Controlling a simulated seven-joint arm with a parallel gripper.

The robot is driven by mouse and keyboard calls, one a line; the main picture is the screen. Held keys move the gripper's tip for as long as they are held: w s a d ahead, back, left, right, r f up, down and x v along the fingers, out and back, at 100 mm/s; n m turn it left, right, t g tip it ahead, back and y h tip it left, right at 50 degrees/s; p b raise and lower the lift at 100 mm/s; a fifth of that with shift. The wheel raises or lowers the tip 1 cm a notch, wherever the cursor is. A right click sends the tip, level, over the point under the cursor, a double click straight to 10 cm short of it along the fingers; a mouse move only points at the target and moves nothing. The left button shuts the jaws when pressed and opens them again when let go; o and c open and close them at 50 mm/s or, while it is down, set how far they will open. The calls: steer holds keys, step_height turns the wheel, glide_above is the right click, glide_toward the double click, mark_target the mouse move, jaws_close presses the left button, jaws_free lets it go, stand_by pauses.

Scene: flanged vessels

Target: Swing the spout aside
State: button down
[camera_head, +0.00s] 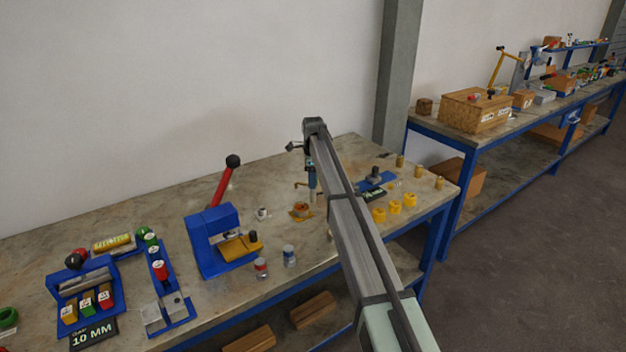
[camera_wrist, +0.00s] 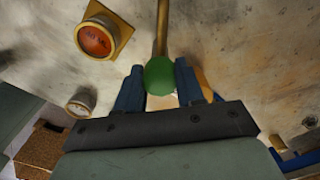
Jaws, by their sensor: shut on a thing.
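The spout is a brass tube (camera_wrist: 162,28) with a green ball (camera_wrist: 159,76) at its near end in the wrist view. My gripper (camera_wrist: 160,88) is shut on the green ball, with a dark blue finger on each side. In the head view my gripper (camera_head: 311,188) points down over the workbench, and a short brass piece (camera_head: 300,184) shows beside it. An orange-topped vessel (camera_wrist: 95,41) marked "40 ML" on a square brass flange is left of the tube. It also shows below my gripper in the head view (camera_head: 301,211). My arm hides part of the bench.
A blue press (camera_head: 218,242) with a red lever stands left of my gripper. Two small jars (camera_head: 289,256) (camera_head: 261,267) stand in front. Several yellow cups (camera_head: 395,206) and a blue fixture (camera_head: 375,180) are to the right. A small round cup (camera_wrist: 80,102) is left of my fingers.

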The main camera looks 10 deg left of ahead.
steer(key=shift+m, duration=0.6)
steer(key=c, duration=0.7)
jaws_free()
steer(key=shift+r, duration=0.15)
step_height(320, 180, up, 14)
steer(key=shift+f, duration=0.2)
